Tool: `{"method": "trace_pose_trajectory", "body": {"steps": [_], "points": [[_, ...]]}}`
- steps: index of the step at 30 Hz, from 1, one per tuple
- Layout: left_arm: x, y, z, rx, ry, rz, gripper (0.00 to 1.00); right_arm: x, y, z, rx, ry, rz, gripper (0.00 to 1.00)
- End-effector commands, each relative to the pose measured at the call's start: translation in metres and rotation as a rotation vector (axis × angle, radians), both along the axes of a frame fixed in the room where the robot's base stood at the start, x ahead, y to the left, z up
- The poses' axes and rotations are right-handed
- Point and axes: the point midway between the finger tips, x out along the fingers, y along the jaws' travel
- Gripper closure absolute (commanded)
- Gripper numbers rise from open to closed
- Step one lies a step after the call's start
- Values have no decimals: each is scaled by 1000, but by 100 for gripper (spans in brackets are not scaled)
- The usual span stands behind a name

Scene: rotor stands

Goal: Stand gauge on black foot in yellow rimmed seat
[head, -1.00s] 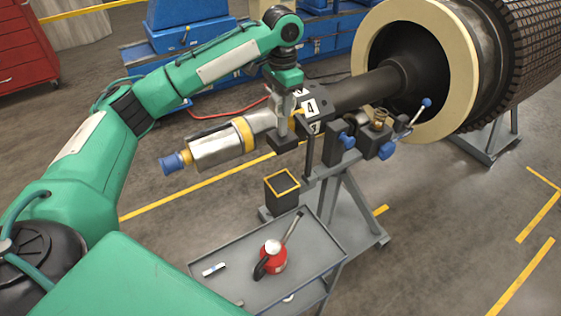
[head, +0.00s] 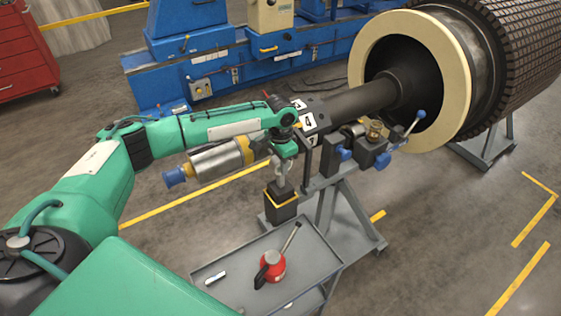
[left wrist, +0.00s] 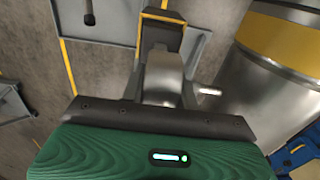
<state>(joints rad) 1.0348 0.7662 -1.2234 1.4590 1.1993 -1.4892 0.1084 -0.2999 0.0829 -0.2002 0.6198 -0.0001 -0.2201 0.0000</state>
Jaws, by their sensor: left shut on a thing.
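The seat (head: 281,211) is a dark open-topped box with a yellow rim, on the stand in the middle of the head view. My left gripper (head: 284,167) is directly above it, pointing down and shut on the gauge. A grey part of the gauge (head: 283,184) shows between the gripper and the rim, upright. Its black foot is down at the seat mouth and hard to make out; I cannot tell how deep it sits. In the left wrist view the grey gauge (left wrist: 165,75) reaches from my gripper towards the yellow-rimmed seat (left wrist: 160,12). My right gripper is out of view.
A silver cylinder (head: 216,161) with a yellow band and blue end lies close left of my gripper. Clamps with blue knobs (head: 345,153) stand to the right, under the dark shaft (head: 360,101). A grey tray (head: 235,276) below holds a red can (head: 272,267).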

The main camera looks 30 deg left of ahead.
Motion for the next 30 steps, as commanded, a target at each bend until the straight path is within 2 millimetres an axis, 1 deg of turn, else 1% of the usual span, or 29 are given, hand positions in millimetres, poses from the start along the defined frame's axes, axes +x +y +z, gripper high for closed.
{"method": "trace_pose_trajectory", "body": {"steps": [12,13,16,26,29,30], "points": [[1,0,-5,-1,-2,0,100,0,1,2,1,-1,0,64],[0,0,-7,0,0,0,67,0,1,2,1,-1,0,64],[0,0,-7,0,0,0,48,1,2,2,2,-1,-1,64],[0,0,-5,1,-1,0,47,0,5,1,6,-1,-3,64],[1,0,3,-1,-3,-1,47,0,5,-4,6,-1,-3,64],[1,0,8,-1,-3,-1,47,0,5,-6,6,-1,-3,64]]}}
